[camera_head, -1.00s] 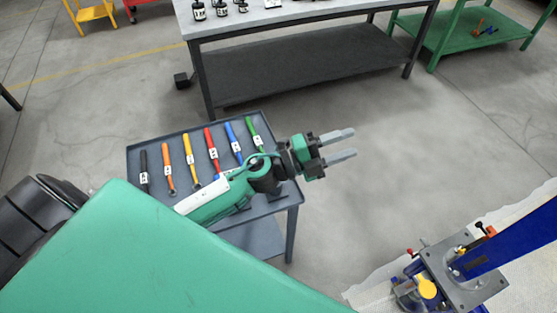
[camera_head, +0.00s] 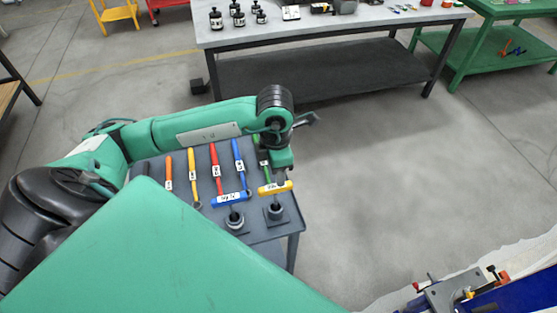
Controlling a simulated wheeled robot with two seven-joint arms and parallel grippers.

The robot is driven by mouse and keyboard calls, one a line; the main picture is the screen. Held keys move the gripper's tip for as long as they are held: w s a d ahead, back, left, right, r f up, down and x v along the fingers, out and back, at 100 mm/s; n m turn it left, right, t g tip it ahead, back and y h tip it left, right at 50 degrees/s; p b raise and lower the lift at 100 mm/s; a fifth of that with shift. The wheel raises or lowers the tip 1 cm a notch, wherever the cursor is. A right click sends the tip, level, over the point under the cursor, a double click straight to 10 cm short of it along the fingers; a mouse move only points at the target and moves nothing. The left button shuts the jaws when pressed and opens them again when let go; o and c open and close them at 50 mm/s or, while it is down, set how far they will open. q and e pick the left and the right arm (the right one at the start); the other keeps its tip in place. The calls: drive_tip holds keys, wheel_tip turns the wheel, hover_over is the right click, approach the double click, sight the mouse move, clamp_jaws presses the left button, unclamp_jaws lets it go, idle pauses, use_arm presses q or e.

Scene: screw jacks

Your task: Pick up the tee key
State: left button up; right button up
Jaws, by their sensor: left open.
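Two tee keys stand upright in dark holders at the near right of the grey cart. One has a blue labelled crossbar (camera_head: 231,198); the other has a yellow labelled crossbar (camera_head: 275,187). My left gripper (camera_head: 283,180) points down over the yellow tee key, at the right end of its crossbar. It is open. Its fingers are small and partly hidden, so I cannot tell whether they touch the bar. My right gripper is not in view.
Behind the tee keys, orange (camera_head: 168,172), yellow, red and blue-handled tools lie on the cart (camera_head: 262,226); a green one is partly hidden by my wrist. A grey workbench (camera_head: 330,32) stands behind. A blue device (camera_head: 500,300) is at lower right. Floor right of the cart is clear.

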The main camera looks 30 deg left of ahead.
sight(275, 187)
use_arm(q)
drive_tip(key=shift+a+f, duration=0.2)
drive_tip(key=shift+f, duration=0.05)
wheel_tip(275, 187, down, 8)
drive_tip(key=shift+r+p, duration=0.15)
drive_tip(key=shift+p, duration=0.8)
drive_tip(key=shift+a+f+p, duration=0.1)
drive_tip(key=shift+f+p, duration=0.4)
drive_tip(key=shift+f, duration=0.05)
wheel_tip(275, 187, down, 4)
drive_tip(key=shift+a+r+p, duration=0.15)
drive_tip(key=shift+r+p, duration=0.05)
drive_tip(key=shift+p, duration=0.55)
drive_tip(key=shift+w+f, duration=0.1)
drive_tip(key=shift+f, duration=0.3)
drive_tip(key=shift+c, duration=0.3)
clamp_jaws()
